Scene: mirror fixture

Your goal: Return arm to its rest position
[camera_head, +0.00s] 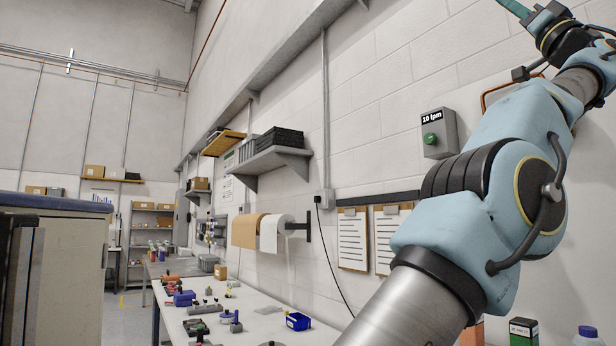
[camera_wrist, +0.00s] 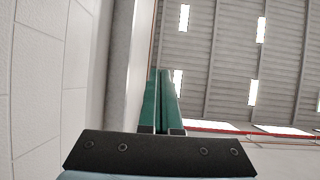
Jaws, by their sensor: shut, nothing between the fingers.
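My arm is raised high at the right of the head view, in front of the white block wall (camera_head: 360,110). My gripper (camera_head: 508,4) is at the top edge of the head view, where only part of its green fingers shows. In the wrist view my gripper (camera_wrist: 164,75) points up toward the roof. Its two green fingers lie side by side, shut, with nothing between them. The gripper is well above the workbench and apart from the objects on it.
A cabinet (camera_head: 60,270) stands left. The upper middle is clear.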

